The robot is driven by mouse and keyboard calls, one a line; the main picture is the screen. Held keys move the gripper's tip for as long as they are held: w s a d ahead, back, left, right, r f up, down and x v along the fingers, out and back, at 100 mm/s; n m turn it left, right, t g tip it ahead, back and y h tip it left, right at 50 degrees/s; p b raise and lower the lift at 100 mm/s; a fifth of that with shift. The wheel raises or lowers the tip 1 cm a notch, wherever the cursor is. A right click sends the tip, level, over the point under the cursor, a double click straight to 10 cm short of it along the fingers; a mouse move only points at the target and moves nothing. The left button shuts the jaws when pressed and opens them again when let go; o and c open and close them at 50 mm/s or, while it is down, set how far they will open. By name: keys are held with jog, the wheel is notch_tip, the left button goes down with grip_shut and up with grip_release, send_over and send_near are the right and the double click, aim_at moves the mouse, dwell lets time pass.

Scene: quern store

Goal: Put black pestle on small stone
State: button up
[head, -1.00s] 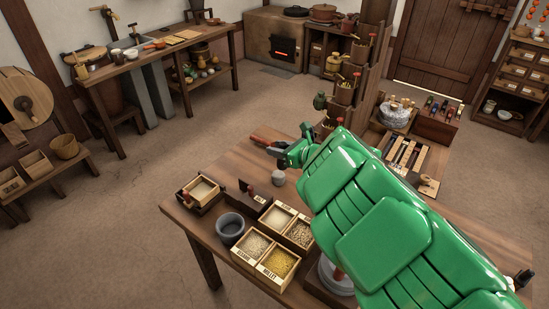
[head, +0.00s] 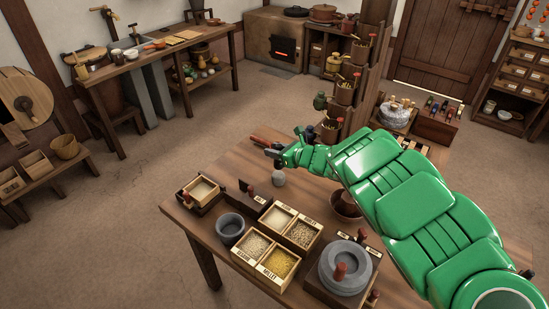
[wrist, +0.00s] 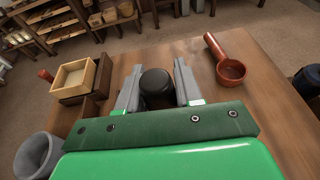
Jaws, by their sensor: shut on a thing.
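My gripper (head: 279,151) is over the far part of the wooden table. In the wrist view its two grey fingers (wrist: 157,88) stand on either side of a dark, round-topped thing, the black pestle (wrist: 155,81), and are shut on it. The pestle's lower part is hidden in the wrist view. A small rounded grey thing (head: 278,178) shows just below my gripper in the head view. I cannot tell whether it is the small stone or whether the pestle touches it.
A reddish ladle (wrist: 230,66) lies close to the right of my gripper. A grey mortar (head: 230,229), a wooden box (head: 200,193), divided grain boxes (head: 262,262) and a round quern (head: 345,268) with a red handle crowd the near table. A brown bowl (head: 345,205) sits beside my arm.

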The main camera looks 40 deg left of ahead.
jog(key=shift+w+a+f, duration=0.15)
jog(key=shift+a+f, duration=0.05)
jog(key=shift+f, duration=0.1)
jog(key=shift+w+a+f, duration=0.25)
jog(key=shift+f, duration=1.6)
jog(key=shift+f, duration=0.1)
jog(key=o, duration=1.1)
jog(key=shift+c, duration=0.2)
jog(key=v, duration=1.2)
